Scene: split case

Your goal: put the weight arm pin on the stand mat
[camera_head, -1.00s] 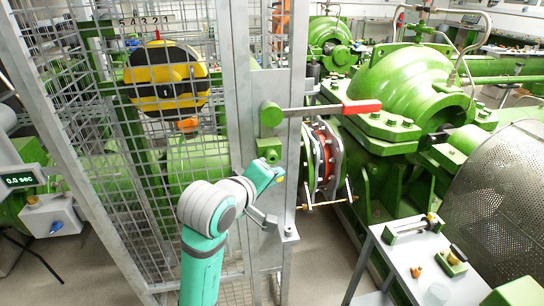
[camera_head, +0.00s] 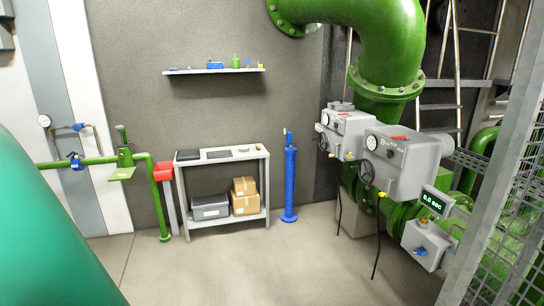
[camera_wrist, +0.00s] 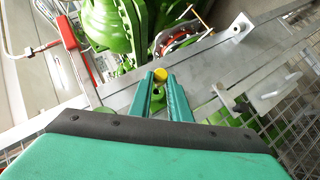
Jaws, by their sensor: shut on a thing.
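My gripper (camera_wrist: 162,92) shows in the wrist view with its two teal fingers close together. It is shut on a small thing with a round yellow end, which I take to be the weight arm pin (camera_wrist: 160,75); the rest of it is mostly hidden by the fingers. In the head view a grey stand (camera_head: 262,154) stands against the wall. A flat dark mat (camera_head: 219,155) lies on its top, with a black tray-like thing (camera_head: 188,155) to its left. I cannot tell for sure which is the stand mat. The gripper is outside the head view.
Boxes (camera_head: 244,204) lie on the stand's lower shelf. A blue post (camera_head: 289,180) stands to its right, a red box (camera_head: 163,171) and green pipe (camera_head: 160,205) to its left. A wall shelf (camera_head: 214,71) hangs above. The floor (camera_head: 260,265) in front is clear. Mesh fencing is close in the wrist view.

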